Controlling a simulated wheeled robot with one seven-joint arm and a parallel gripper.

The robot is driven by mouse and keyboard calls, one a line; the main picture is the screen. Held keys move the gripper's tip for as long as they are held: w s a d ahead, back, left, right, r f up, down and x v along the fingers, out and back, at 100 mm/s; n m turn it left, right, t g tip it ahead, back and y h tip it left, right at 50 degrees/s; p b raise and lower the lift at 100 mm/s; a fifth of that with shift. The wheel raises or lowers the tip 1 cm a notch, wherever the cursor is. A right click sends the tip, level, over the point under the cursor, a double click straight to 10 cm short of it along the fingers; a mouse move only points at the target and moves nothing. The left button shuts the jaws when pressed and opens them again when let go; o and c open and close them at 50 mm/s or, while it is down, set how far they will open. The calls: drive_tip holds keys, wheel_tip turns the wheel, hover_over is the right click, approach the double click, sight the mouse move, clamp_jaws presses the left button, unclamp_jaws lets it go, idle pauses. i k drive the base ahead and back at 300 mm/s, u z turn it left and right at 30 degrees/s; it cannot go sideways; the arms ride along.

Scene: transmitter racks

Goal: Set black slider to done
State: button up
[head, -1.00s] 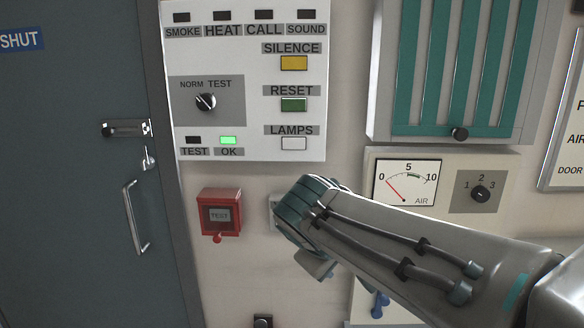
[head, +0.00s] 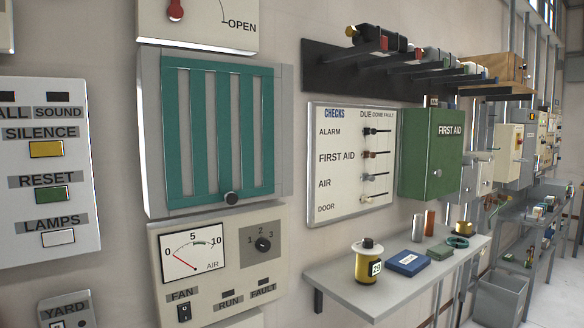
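The white CHECKS board (head: 336,190) hangs on the wall in the middle of the head view, seen at an angle. It has rows for ALARM, FIRST AID, AIR and DOOR under the headings DUE, DONE and FAULT. The black slider (head: 370,132) is in the ALARM row, at the left end of its track, under DUE. A brown slider (head: 370,155) is in the FIRST AID row. The AIR and DOOR rows also have small knobs at the left, too small to tell their colours surely. My gripper is not in view now.
A shelf (head: 345,278) juts out below the board, holding a yellow spool (head: 368,264), a blue box (head: 408,262) and other small items. A green first aid cabinet (head: 428,160) stands just right of the board. A dark rack (head: 330,62) with handles projects above it.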

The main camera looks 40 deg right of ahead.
sight(366, 130)
drive_tip(key=u, duration=0.05)
drive_tip(key=k, duration=0.3)
drive_tip(key=z, duration=0.3)
drive_tip(key=i, duration=0.25)
drive_tip(key=z, duration=1.3)
